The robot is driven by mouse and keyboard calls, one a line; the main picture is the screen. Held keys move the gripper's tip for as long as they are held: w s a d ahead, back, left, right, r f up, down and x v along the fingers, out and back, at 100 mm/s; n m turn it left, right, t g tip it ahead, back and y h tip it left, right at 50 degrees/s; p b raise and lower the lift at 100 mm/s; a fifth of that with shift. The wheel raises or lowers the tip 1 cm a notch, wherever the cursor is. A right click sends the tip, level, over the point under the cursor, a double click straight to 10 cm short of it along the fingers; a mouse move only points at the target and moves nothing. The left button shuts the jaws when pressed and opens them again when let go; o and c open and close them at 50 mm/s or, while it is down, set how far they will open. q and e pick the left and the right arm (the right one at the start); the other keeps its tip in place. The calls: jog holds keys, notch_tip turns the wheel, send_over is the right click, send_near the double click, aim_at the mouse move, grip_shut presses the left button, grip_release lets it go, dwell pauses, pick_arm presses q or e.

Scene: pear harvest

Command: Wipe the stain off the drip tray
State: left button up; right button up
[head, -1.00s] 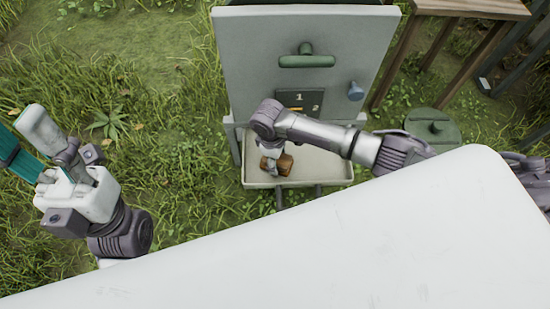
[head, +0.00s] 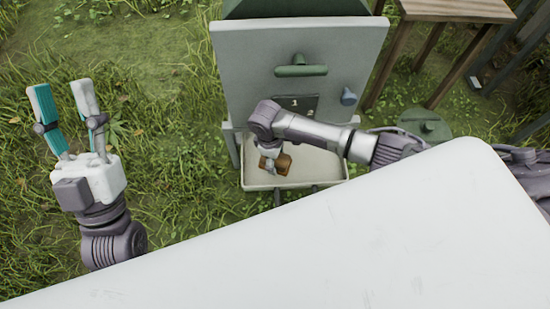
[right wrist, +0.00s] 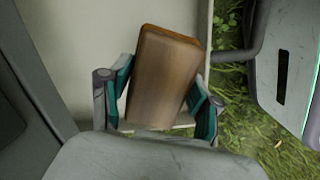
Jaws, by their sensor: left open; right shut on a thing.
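The drip tray (head: 323,172) is a pale shallow tray at the foot of a grey upright panel in the head view. It also shows in the right wrist view (right wrist: 85,45). My right gripper (head: 270,160) is over the left part of the tray, shut on a brown block (head: 284,164). In the right wrist view the brown block (right wrist: 163,75) sits between the fingers of the right gripper (right wrist: 160,105). I see no stain on the visible part of the tray; the block and my arm hide some of it. My left gripper (head: 62,100) is open and empty over the grass, far left.
The grey panel (head: 240,70) carries a green handle (head: 301,71), a blue knob (head: 348,96) and a dark numbered plate. A wooden table (head: 455,10) stands at the back right, with a green round lid (head: 428,127) below it. Grass fills the left side.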

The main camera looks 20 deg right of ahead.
jog(key=shift+r+p, duration=0.75)
jog(key=shift+p, duration=0.05)
jog(key=shift+r+p, duration=0.2)
jog(key=shift+p, duration=0.1)
jog(key=shift+r+p, duration=0.45)
jog(key=shift+p, duration=0.15)
pick_arm(q)
jog(key=w+a+f+g+y, duration=0.1)
jog(key=w+f+g+y, duration=0.3)
jog(key=f+g, duration=0.6)
jog(key=shift+w+a+f, duration=0.2)
jog(key=shift+w+f, duration=0.75)
jog(key=shift+f, duration=1.05)
pick_arm(e)
jog(key=shift+r, duration=0.2)
